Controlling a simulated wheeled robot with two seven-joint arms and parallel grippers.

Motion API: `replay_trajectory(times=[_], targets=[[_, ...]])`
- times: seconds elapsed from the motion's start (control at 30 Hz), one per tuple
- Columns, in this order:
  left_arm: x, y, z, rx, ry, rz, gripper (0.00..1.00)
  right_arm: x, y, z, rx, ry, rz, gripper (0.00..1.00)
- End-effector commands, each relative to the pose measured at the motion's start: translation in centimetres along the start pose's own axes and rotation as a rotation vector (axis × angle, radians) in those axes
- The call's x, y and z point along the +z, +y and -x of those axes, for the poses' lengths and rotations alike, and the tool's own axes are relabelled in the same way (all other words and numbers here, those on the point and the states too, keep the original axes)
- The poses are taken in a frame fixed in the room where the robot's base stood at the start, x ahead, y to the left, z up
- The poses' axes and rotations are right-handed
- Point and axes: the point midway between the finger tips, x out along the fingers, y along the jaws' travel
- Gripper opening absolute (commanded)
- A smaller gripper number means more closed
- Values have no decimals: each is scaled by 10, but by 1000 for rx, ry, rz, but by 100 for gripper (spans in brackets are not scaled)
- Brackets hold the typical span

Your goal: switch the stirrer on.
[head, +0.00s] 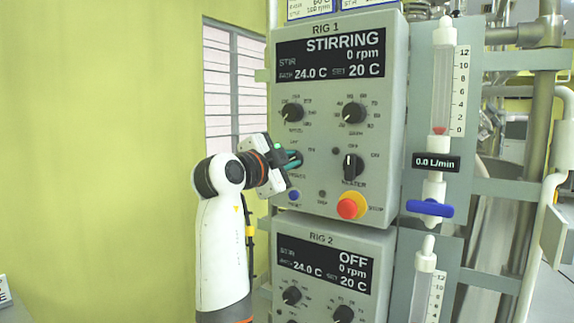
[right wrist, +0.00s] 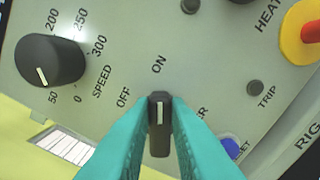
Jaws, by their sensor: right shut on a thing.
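The RIG 1 panel (head: 390,100) is grey, and its display (head: 331,57) reads STIRRING, 0 rpm, 24.0 C and set 20 C. My right gripper (head: 292,160) is at the panel's lower left. In the right wrist view its teal fingers (right wrist: 160,130) are shut on a black switch knob (right wrist: 160,110), one on each side. The knob's white mark points up toward the ON label; OFF lies to its left. The label below the knob is mostly hidden, with only its end showing. My left gripper is not in view.
The heater knob (head: 353,167) and red stop button (head: 351,206) are to the right. A blue button (head: 294,195) is just below. The RIG 2 panel (head: 375,260) reads OFF.

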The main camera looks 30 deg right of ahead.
Motion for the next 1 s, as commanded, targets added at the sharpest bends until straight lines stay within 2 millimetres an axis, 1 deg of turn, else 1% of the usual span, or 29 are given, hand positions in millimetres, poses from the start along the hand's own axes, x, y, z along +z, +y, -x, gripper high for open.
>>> replay_trajectory(times=[0.43, 0.47, 0.5, 0.57, 0.6, 1.0], targets=[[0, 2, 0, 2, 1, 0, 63, 2, 2, 0, 7, -2, -15, 0], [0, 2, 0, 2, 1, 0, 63, 2, 2, 0, 7, -2, -15, 19], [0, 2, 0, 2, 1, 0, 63, 2, 2, 0, 6, -2, -15, 25], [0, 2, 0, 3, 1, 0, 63, 2, 2, 0, 5, -1, -14, 35], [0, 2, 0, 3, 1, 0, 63, 1, 2, 0, 5, -1, -14, 37], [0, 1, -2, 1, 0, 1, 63, 2, -1, -3, 2, 0, -11, 37]])
